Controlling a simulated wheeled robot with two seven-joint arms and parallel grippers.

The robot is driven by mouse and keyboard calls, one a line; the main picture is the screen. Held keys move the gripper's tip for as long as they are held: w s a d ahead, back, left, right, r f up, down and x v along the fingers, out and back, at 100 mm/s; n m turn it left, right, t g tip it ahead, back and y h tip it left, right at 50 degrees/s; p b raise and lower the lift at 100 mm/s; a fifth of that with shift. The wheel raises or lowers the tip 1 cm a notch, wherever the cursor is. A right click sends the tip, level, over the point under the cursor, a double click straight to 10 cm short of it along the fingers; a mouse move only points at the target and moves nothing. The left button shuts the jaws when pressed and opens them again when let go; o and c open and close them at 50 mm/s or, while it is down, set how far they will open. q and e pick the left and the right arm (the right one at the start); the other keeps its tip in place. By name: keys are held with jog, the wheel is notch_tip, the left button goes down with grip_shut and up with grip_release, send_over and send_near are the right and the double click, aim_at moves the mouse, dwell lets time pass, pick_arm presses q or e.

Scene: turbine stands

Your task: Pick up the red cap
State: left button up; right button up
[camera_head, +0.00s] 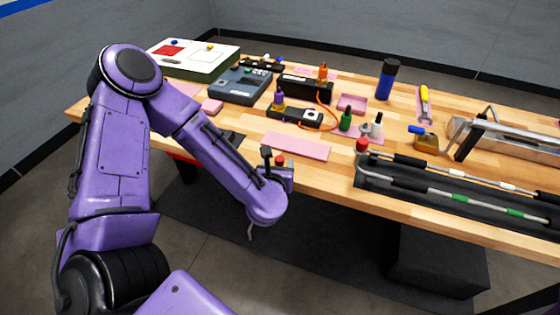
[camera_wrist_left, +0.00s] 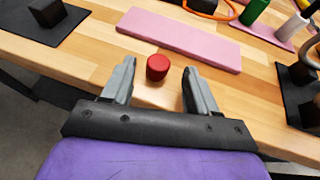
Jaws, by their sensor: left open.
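The red cap (camera_wrist_left: 157,67) stands on the wooden table close to its front edge, just in front of a pink mat. In the left wrist view it lies between and slightly beyond the tips of my left gripper (camera_wrist_left: 158,78), whose two grey fingers are apart. No finger visibly touches the cap. In the head view the red cap (camera_head: 280,159) shows only partly beside my left gripper (camera_head: 274,160), which reaches over the table's front edge. My right gripper is in neither view.
A pink mat (camera_head: 296,146) lies just behind the cap. A black tray with rods (camera_head: 450,190) lies to the right, with a red-topped item (camera_head: 362,145) at its left end. Small bottles (camera_head: 346,118) and tools stand farther back on the table (camera_head: 225,118).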

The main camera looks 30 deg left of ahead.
aim_at(280, 162)
pick_arm(q)
jog(key=shift+x, duration=1.2)
jog(key=shift+w+a+f, duration=0.1)
jog(key=shift+w+a, duration=0.05)
jog(key=shift+a, duration=0.05)
grip_shut()
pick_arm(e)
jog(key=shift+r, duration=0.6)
